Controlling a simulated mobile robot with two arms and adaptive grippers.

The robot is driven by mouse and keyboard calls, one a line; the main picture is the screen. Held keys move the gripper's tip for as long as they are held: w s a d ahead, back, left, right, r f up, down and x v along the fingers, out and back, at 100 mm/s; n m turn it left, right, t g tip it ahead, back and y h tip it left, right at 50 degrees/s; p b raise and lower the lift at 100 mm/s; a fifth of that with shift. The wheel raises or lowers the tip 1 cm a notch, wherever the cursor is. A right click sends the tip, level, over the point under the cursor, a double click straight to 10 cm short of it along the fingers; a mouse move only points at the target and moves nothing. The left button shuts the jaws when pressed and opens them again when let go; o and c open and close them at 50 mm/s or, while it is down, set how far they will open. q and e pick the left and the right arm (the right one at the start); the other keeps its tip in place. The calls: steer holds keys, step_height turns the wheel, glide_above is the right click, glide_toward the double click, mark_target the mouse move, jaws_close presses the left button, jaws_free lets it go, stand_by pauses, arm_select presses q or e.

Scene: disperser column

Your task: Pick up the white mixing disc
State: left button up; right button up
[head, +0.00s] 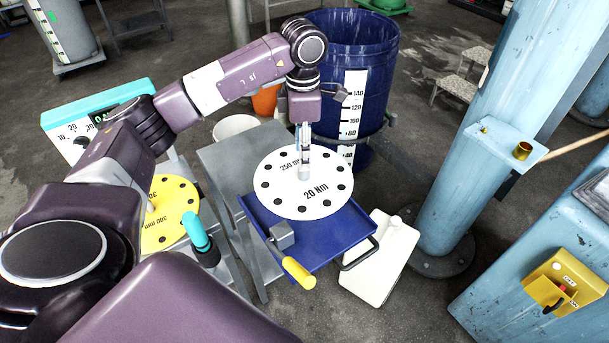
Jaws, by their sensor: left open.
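The white mixing disc (282,200) lies flat on the dark blue tray (330,249) in the head view. It has a ring of dark holes, the print "20 Nm" and "250 mm", and a small white hub standing up at its middle. My left gripper (304,147) points down over the disc, right above or around its hub. It is open; whether its fingertips touch the hub cannot be told. My right gripper is out of view.
A yellow disc (174,197) and a teal-handled tool (196,232) are at the left, partly behind my arm. A tall blue drum (357,45) stands close behind the gripper. A yellow handle (299,272) sticks out at the tray's front. A light blue column (470,130) stands at right.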

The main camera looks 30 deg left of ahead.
mark_target(304, 174)
arm_select(q)
steer(key=f+p, duration=0.1)
steer(key=f, duration=0.1)
steer(key=f+p, duration=0.1)
steer(key=f, duration=0.1)
steer(key=shift+s+d+f+p, duration=0.1)
steer(key=shift+s+d+p, duration=0.1)
steer(key=shift+s+p, duration=0.1)
steer(key=shift+w+f, duration=0.1)
steer(key=shift+f, duration=0.5)
jaws_close()
